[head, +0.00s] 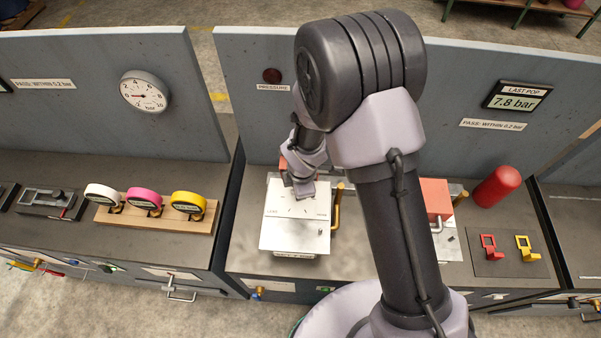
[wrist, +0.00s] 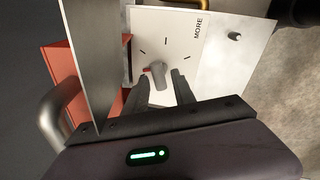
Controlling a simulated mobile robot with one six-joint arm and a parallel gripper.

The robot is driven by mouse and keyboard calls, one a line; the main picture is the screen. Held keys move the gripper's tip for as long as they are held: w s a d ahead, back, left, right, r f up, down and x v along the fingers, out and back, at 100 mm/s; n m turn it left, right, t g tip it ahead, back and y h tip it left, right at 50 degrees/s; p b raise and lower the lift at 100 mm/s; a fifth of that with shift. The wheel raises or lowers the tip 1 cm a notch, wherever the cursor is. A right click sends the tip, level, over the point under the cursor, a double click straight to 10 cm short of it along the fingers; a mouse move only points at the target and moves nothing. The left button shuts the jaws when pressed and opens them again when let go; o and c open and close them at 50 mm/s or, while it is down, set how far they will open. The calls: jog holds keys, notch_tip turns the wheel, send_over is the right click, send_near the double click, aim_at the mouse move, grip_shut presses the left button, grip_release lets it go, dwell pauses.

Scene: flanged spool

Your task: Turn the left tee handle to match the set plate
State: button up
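The left tee handle (wrist: 157,76) is a small grey knob with a red mark on it, on a white plate (wrist: 177,28) in the wrist view. Short dark marks and the word MORE are printed on this plate. The plate also shows in the head view (head: 293,238), where my gripper (head: 302,190) is above it and hides the handle. In the wrist view my gripper (wrist: 155,82) is open, with one dark finger on each side of the handle. I cannot tell whether either finger touches it. I cannot tell which surface is the set plate.
A yellow lever (head: 336,208) stands close to the plate's right edge. A red block (head: 436,197) and a red cylinder (head: 497,186) are farther right. A display (head: 517,97) reads 7.8 bar.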

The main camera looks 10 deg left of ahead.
notch_tip(320, 180, up, 14)
jog(key=s+d+p, duration=0.1)
jog(key=s+p, duration=0.1)
jog(key=shift+s+f, duration=0.2)
jog(key=shift+s, duration=0.05)
jog(key=s+d+m+t+b, duration=0.2)
jog(key=s+d+m+b, duration=0.2)
jog(key=d+m+b, duration=1)
jog(key=s+d+f+m+t+y+b, duration=0.1)
jog(key=s+f+m+b, duration=0.3)
jog(key=s+m+b, duration=0.6)
jog(key=m+b, duration=0.2)
jog(key=b, duration=0.2)
jog(key=shift+d+f+m+t, duration=0.2)
jog(key=shift+f+m+t, duration=0.1)
jog(key=shift+t, duration=0.1)
